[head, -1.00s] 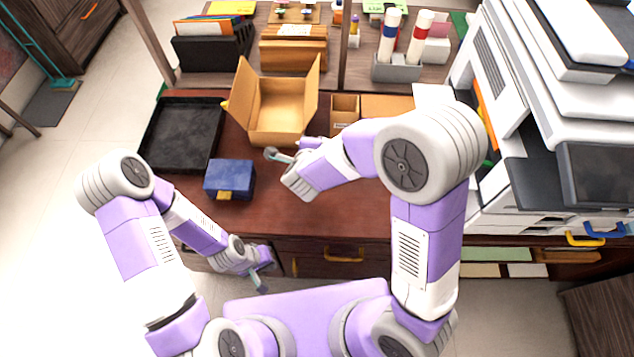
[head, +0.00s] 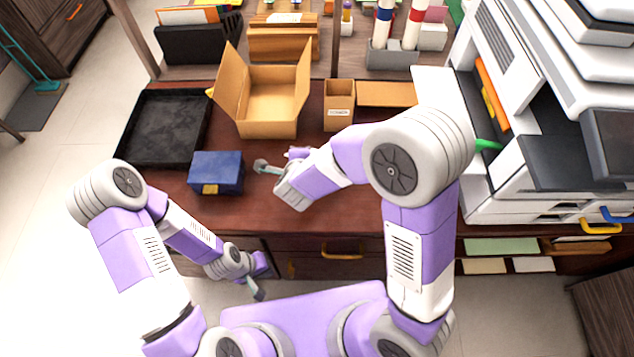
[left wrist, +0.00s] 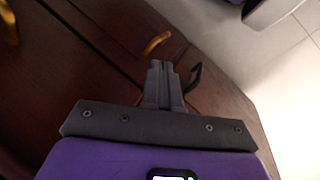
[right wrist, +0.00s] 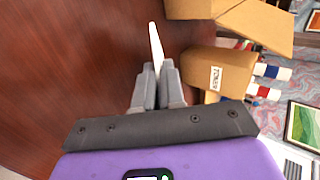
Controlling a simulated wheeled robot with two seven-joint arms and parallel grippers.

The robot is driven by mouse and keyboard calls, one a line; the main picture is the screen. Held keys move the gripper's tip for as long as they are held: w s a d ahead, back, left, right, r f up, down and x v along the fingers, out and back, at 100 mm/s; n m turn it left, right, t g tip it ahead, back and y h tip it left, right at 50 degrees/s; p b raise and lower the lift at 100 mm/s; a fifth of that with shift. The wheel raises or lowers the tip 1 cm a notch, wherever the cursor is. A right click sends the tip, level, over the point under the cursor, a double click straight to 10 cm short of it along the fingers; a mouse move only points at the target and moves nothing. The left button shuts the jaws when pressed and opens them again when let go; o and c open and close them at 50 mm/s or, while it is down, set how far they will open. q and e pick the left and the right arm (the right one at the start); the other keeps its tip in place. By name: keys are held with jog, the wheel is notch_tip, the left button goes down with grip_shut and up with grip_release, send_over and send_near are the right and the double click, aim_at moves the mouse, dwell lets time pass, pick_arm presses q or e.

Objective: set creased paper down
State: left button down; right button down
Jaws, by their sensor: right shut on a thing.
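My right gripper (head: 262,167) is over the desk, just right of the blue box. In the right wrist view its fingers (right wrist: 158,80) are shut on the creased paper (right wrist: 155,45), which shows as a thin white strip, seen nearly edge-on, sticking out past the fingertips. I cannot make out the paper in the head view, and cannot tell whether it touches the desk. My left gripper (head: 256,290) hangs low in front of the desk drawers. In the left wrist view its fingers (left wrist: 165,72) are together with nothing between them.
On the desk (head: 330,215) are a blue box (head: 216,173), a black tray (head: 135,128), an open cardboard box (head: 268,128) and a small labelled box (head: 339,108). A large printer (head: 540,185) stands right. Bare wood lies between the blue box and the front edge.

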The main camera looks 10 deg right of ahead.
jog(key=shift+f+b, duration=0.4)
jog(key=shift+f, duration=0.4)
jog(key=shift+r, duration=0.1)
jog(key=c, duration=1.4)
grip_release()
jog(key=p+v, duration=0.4)
jog(key=v, duration=0.4)
